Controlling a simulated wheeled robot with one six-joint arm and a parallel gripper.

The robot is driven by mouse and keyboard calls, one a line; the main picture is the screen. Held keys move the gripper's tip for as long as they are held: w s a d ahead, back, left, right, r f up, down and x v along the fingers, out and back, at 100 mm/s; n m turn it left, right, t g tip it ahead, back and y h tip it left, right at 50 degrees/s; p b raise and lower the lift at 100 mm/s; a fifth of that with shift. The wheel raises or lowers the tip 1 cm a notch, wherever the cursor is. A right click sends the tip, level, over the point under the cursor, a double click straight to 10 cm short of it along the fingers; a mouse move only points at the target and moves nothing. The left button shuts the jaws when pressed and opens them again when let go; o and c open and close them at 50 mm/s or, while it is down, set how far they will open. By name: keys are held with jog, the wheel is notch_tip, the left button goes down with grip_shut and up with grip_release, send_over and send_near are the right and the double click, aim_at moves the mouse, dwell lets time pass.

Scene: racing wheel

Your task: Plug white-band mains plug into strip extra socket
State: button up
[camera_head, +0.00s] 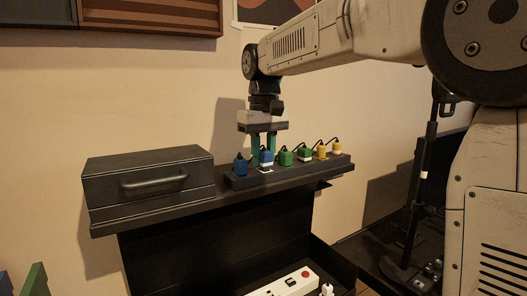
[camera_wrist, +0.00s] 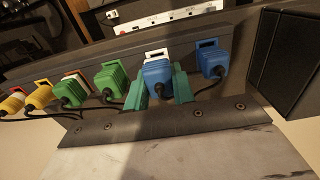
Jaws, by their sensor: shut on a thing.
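My gripper (camera_head: 266,149) points down over the row of plugs on the black rack. In the wrist view its teal fingers (camera_wrist: 161,88) are shut on a blue plug with a white band (camera_wrist: 158,73). The same plug shows in the head view (camera_head: 266,158), between the fingers at the rack. Whether it is clear of its slot I cannot tell. The white power strip (camera_head: 284,284) with a red switch lies low in front, partly cut off by the frame. It also shows at the top of the wrist view (camera_wrist: 165,20). Its extra socket cannot be made out.
Another blue plug (camera_head: 240,165) stands beside the held one; green (camera_head: 285,158) and yellow plugs (camera_head: 322,152) stand on its other side, with black cables. A black case (camera_head: 150,178) sits on the shelf at left. A white plug (camera_head: 327,289) is by the strip.

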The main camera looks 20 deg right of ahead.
aim_at(264, 151)
jog(key=shift+f, duration=0.35)
jog(key=o, duration=1)
jog(key=shift+o, duration=0.2)
notch_tip(264, 151, up, 8)
jog(key=shift+f, duration=0.1)
